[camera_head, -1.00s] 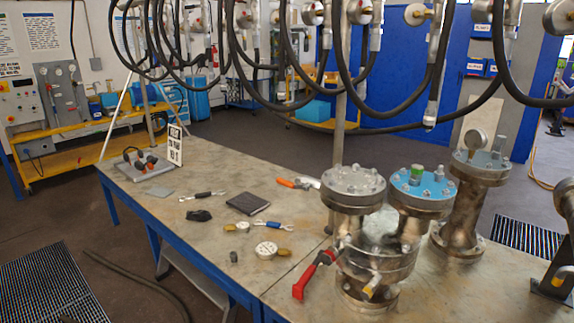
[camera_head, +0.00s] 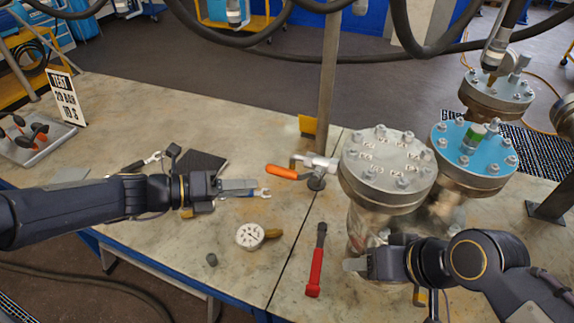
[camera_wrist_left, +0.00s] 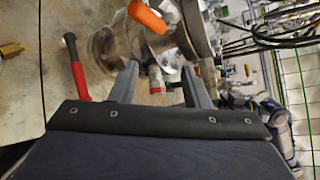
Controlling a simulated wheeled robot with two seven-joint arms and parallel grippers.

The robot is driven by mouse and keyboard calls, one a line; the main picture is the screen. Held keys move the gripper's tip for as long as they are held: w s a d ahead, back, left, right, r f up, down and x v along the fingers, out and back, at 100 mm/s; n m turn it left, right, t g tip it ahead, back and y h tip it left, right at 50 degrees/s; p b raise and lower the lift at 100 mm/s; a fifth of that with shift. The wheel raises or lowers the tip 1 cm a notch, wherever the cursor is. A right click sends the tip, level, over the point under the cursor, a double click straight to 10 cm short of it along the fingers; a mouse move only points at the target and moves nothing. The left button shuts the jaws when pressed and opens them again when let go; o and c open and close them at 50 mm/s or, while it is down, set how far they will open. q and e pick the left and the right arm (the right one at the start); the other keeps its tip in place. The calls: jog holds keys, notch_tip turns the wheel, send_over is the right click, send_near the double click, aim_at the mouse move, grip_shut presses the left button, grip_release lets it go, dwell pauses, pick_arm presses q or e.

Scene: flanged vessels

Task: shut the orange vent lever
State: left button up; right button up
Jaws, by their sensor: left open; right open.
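The orange vent lever (camera_head: 282,172) points left from a silver valve (camera_head: 318,162) at the left side of the grey-topped vessel (camera_head: 385,165). The lever also shows at the top of the left wrist view (camera_wrist_left: 147,17), beyond the fingertips. My left gripper (camera_head: 236,188) is open, left of the lever and apart from it. Its two separated fingers also show in the left wrist view (camera_wrist_left: 160,86), with nothing seen clamped between them. My right gripper (camera_head: 356,264) is open in front of the vessel, below and right of the lever; its fingertips are hard to make out.
A red-handled tool (camera_head: 315,268) lies between the grippers. A round gauge (camera_head: 250,236) lies below my left gripper. A blue-topped vessel (camera_head: 474,155) stands right of the grey-topped one. An upright post (camera_head: 328,80) rises behind the lever, and black hoses hang above. The table's left front is mostly clear.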

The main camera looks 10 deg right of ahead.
aim_at(274, 173)
pick_arm(q)
jog(key=w+d+n, duration=0.1)
jog(key=n, duration=0.1)
jog(key=w+d+f+n+h, duration=0.1)
jog(key=w+n, duration=0.1)
jog(key=n, duration=0.1)
jog(key=w+d+f+n, duration=0.1)
jog(key=n, duration=0.1)
jog(key=shift+w+d+t+h, duration=0.2)
jog(key=shift+d+t+h, duration=0.1)
jog(key=shift+t, duration=0.1)
jog(key=shift+w+d+f+n, duration=0.15)
jog(key=shift+d+n, duration=0.15)
jog(key=shift+n, duration=0.2)
jog(key=x, duration=0.7)
jog(key=shift+d+p, duration=0.2)
jog(key=shift+p, duration=0.15)
jog(key=shift+w, duration=0.1)
grip_shut()
